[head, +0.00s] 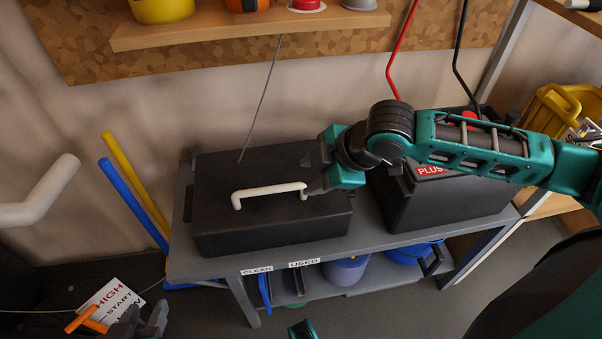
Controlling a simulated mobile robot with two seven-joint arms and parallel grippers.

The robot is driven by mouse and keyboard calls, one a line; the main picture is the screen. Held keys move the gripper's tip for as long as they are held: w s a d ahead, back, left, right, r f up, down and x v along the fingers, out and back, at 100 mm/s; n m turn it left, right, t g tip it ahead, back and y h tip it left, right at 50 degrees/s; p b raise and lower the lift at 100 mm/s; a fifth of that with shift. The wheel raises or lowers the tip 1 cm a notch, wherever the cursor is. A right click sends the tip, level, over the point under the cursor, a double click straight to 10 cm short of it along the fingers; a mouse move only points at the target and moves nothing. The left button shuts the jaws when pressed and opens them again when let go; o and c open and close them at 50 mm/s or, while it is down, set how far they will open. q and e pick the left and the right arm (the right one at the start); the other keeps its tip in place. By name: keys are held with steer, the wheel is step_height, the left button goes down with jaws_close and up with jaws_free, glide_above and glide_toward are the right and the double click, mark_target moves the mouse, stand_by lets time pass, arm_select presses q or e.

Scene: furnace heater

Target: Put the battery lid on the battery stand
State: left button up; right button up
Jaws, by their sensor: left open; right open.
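The battery lid (235,220) is a black box-like cover with a white handle (268,190) on top. It appears to rest on the left part of the grey battery stand (385,242), left of the black battery (440,207) with a red PLUS label. My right gripper (312,177) is open at the right end of the handle, close to or touching it; the exact contact cannot be told. My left gripper (141,321) seems to be the grey fingers at the bottom left edge, open and far from the lid, mostly cut off.
A wooden wall shelf (250,30) holds several items above the stand. Yellow (135,185) and blue (131,203) pipes stand left of it. A HIGH/START dial plate (112,302) is at lower left. Blue containers (345,270) sit below. A yellow bin (555,107) is at right.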

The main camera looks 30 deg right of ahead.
steer(key=p+v, duration=0.1)
steer(key=v, duration=0.4)
steer(key=a+f+m+t+y, duration=0.25)
steer(key=a+f+m, duration=0.2)
steer(key=a, duration=0.35)
arm_select(q)
steer(key=shift+s+a+r, duration=0.15)
steer(key=shift+s+r, duration=0.15)
steer(key=shift+r, duration=0.05)
arm_select(e)
steer(key=s+f+m+t+h, duration=0.2)
steer(key=s+f+m+h, duration=0.1)
steer(key=s+f+m, duration=0.2)
step_height(320, 180, down, 4)
steer(key=m, duration=0.2)
steer(key=shift+s+d+f+m, duration=0.2)
steer(key=shift+s+f+m, duration=0.05)
steer(key=shift+s+m, duration=0.1)
